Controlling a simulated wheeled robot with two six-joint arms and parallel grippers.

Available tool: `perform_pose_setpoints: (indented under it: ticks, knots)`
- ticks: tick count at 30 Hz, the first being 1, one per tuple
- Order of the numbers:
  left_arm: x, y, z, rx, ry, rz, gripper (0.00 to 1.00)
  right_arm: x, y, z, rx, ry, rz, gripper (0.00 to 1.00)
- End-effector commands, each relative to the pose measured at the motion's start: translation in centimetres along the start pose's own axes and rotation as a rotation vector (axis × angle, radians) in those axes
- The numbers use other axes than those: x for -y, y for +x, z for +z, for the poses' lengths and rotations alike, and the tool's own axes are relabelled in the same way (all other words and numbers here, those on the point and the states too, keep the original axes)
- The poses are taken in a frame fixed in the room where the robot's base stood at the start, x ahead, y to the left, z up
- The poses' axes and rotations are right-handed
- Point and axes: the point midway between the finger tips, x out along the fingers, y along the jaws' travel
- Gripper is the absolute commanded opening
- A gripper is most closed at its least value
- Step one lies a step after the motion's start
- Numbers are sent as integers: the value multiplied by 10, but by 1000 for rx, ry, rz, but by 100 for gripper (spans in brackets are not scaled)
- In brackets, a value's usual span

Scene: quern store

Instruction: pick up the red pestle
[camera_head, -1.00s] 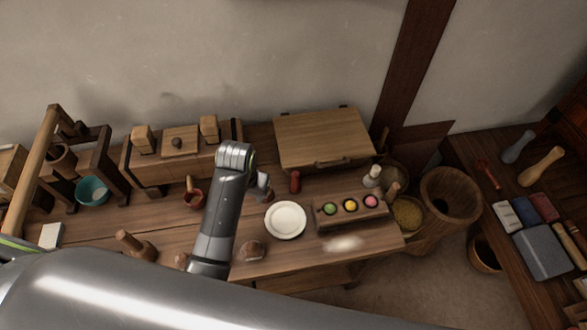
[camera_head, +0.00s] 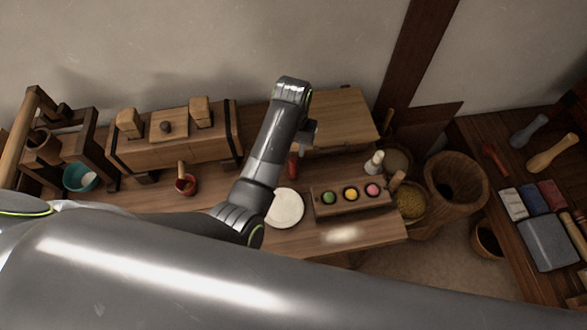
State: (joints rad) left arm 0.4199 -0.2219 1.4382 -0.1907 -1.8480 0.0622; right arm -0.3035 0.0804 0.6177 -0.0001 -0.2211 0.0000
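A small upright red piece (camera_head: 293,167) stands on the wooden table (camera_head: 285,242), behind the white plate (camera_head: 285,208); my arm partly covers its left side. It may be the red pestle, but its shape is not clear. A slim red tool (camera_head: 495,160) also lies on the right-hand table. My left gripper (camera_head: 312,131) shows small and dark beyond my forearm, above and slightly right of the upright red piece, over the front of a wooden box. Its fingers are too hidden to tell whether they are open. My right gripper is out of view.
A wooden tray (camera_head: 352,207) holds green, yellow and pink balls. The large wooden box (camera_head: 345,115) is behind the red piece. A cream-topped bottle (camera_head: 374,163) stands to the right.

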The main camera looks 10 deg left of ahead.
Motion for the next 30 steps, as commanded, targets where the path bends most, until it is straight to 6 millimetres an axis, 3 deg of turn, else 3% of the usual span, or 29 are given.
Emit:
perform_pose_setpoints:
  ticks: [3,13,21,30]
  knots:
    - [0,22,1,4,-1,-1,35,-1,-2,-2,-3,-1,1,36]
    - [-1,47,2,2,0,0,35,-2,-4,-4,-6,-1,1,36]
    - [-3,82,4,1,0,0,35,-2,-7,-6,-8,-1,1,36]
    - [-3,91,4,-2,-1,1,35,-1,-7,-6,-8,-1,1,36]
